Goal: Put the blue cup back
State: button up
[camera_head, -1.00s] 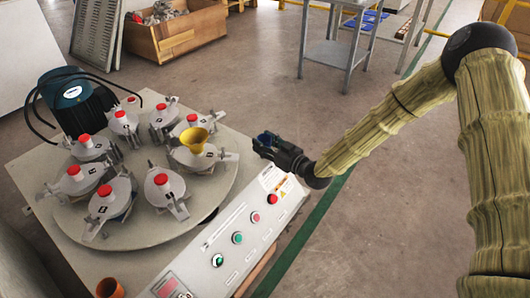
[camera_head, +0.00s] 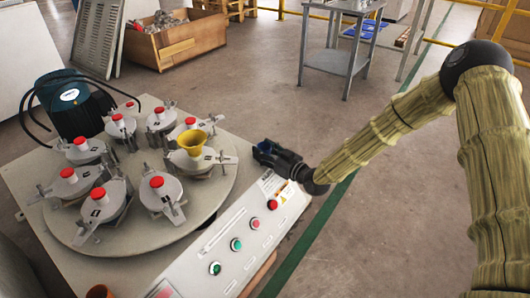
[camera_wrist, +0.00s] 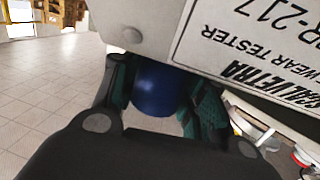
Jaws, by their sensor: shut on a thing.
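The blue cup (camera_wrist: 157,90) is between the fingers of my gripper (camera_wrist: 160,95) in the wrist view, in front of the light machine side with "WEAR TESTER" lettering. My gripper is shut on it. In the head view my gripper (camera_head: 264,151) is beside the right edge of the testing machine, near the upper end of the control panel (camera_head: 203,249). Only a small dark blue part of the cup shows there. I cannot tell whether the cup touches the machine.
The round turntable (camera_head: 128,232) carries several clamped stations with red knobs. A yellow funnel (camera_head: 192,142) sits on one station. A metal table (camera_head: 335,62) stands behind. Floor right of the machine is clear.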

jog(key=shift+f, duration=0.15)
jog(key=o, duration=1.1)
jog(key=shift+d+r, duration=0.1)
jog(key=shift+r, duration=0.1)
jog(key=shift+p+v, duration=2.6)
jog(key=shift+v, duration=3.4)
